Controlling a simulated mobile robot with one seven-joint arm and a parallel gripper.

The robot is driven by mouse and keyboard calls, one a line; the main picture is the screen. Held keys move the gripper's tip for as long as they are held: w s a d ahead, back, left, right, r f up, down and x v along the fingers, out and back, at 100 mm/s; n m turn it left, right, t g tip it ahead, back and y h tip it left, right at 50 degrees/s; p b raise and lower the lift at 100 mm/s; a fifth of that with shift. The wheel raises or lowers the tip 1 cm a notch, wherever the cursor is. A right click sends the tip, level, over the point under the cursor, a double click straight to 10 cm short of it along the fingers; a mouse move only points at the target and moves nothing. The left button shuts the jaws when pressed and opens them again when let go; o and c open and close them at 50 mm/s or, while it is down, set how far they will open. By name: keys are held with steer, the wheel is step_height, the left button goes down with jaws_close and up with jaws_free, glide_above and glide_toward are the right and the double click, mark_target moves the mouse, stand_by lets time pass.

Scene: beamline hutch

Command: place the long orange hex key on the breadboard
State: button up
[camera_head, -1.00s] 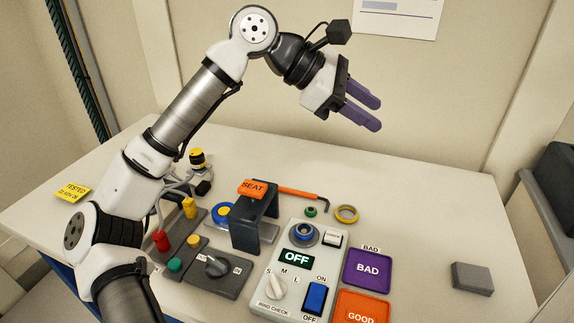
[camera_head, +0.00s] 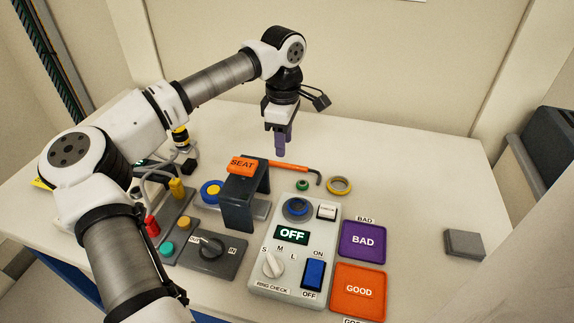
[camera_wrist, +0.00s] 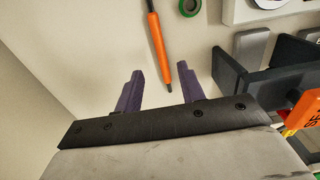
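The long orange hex key (camera_head: 298,168) lies on the table behind the dark bracket marked SEAT, its bent dark end to the right. In the wrist view its orange shaft (camera_wrist: 157,40) runs between and beyond my fingertips, with a dark near tip. My gripper (camera_head: 281,153) points down, just behind the hex key's left part, with purple fingers. In the wrist view the fingers (camera_wrist: 160,68) are apart with nothing held between them. I cannot tell which thing is the breadboard; a plain dark grey block (camera_head: 464,243) lies at the right of the table.
The dark SEAT bracket (camera_head: 240,205) stands close in front of the hex key. A green ring (camera_head: 302,185) and a yellow ring (camera_head: 339,186) lie nearby. A control box (camera_head: 264,259), the BAD tray (camera_head: 363,243) and the GOOD tray (camera_head: 358,291) fill the front. The table's back right is clear.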

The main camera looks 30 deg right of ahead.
mark_target(284, 163)
steer(key=shift+s+f+p, duration=0.15)
steer(key=shift+f+p, duration=0.4)
steer(key=shift+f, duration=2.2)
jaws_close()
